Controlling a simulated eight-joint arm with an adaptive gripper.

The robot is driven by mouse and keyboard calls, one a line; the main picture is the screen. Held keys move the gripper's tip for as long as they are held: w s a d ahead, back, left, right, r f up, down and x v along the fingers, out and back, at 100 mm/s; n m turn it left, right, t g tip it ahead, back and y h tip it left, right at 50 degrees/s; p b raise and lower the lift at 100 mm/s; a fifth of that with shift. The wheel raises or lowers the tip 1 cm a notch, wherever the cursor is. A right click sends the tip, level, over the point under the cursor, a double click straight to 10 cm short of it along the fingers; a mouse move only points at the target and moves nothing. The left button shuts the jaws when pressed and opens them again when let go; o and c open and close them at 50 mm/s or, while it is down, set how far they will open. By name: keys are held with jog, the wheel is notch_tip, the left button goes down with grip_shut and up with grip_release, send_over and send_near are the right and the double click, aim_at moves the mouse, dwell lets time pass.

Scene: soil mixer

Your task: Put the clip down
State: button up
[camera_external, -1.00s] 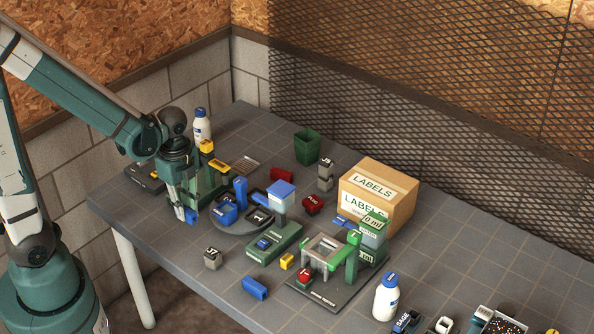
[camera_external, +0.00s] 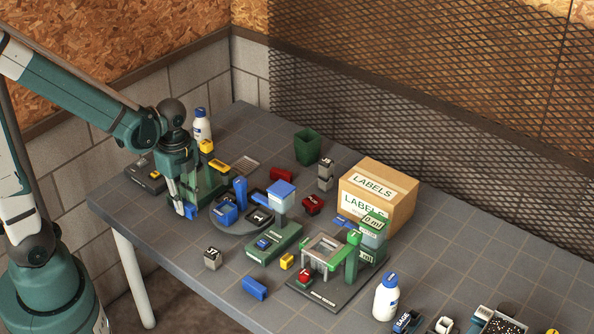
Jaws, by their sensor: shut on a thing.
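My gripper (camera_external: 182,208) points down near the table's left edge, left of the round dark tray. It is shut on a small blue piece, the clip (camera_external: 190,212), which shows at its fingertips. The clip is very low over the table (camera_external: 165,222); whether it touches the surface I cannot tell. The fingers hide part of the clip.
Right of my gripper, the round tray (camera_external: 222,229) holds blue and dark pieces. A green stand (camera_external: 213,180) is close behind. A grey block (camera_external: 212,258) and a blue piece (camera_external: 255,288) lie nearer the front. Bare table lies between gripper and front edge.

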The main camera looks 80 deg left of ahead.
notch_tip(320, 180, up, 17)
jog(key=w+a+r+p, duration=0.2)
jog(key=w+a+r, duration=0.1)
jog(key=w, duration=0.6)
jog(key=w+a+r+p, duration=0.2)
jog(key=w+a+r, duration=0.1)
jog(key=w, duration=0.5)
jog(key=p, duration=1)
send_over(380, 180)
notch_tip(380, 180, down, 10)
jog(key=shift+a+f, duration=0.1)
jog(key=shift+f, duration=0.4)
jog(key=shift+f, duration=0.1)
jog(key=shift+f, duration=3)
